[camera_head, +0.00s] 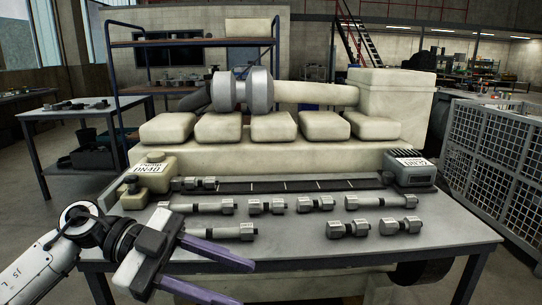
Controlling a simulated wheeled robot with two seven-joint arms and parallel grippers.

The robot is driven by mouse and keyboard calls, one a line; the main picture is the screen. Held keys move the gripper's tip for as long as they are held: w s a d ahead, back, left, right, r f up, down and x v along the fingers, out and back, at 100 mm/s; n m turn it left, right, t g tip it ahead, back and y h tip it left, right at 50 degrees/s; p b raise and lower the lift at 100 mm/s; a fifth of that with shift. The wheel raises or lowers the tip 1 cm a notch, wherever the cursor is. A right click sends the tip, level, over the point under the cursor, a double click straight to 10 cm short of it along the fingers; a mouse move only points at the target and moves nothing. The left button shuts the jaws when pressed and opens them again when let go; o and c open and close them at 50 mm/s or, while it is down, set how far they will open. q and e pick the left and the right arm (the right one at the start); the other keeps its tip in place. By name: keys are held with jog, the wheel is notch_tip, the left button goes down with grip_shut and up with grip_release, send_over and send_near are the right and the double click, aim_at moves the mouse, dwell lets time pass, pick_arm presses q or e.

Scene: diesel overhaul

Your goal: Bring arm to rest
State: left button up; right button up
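My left arm comes in from the lower left. Its gripper (246,284) has two purple fingers, spread apart with nothing between them. It is in front of the near left edge of the grey worktable (300,250), and I cannot tell its exact height against the tabletop. My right arm and gripper are not in view.
Several metal bolt-like parts (268,206) lie in rows on the table. A dark strip (290,185) runs behind them, between a beige labelled unit (150,170) and a grey one (410,172). A large beige engine (270,155) stands behind. A mesh cage (495,165) is right.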

pick_arm(q)
jog(key=d+n+t+h, duration=0.2)
jog(key=d+t+h, duration=0.15)
jog(key=h, duration=0.25)
jog(key=w+a+f+n+t+y, duration=0.2)
jog(key=a+f+n+t+y, duration=0.2)
jog(key=f+n+t+y, duration=0.35)
jog(key=w+a+f+n+t+y, duration=0.1)
jog(key=a+f+n+t+y, duration=0.35)
jog(key=f+n+t, duration=0.45)
jog(key=s+a+f+n+g+y, duration=0.1)
jog(key=s+a+f+g+y, duration=0.1)
jog(key=s+f, duration=0.7)
jog(key=s+a+f+n+g+y+p, duration=0.1)
jog(key=s+a+f+n+g+y, duration=0.1)
jog(key=s+f+g, duration=0.5)
jog(key=s+f+y, duration=0.1)
jog(key=s+f, duration=0.2)
jog(key=f, duration=0.3)
jog(key=shift+f+y, duration=0.25)
jog(key=shift+y, duration=0.15)
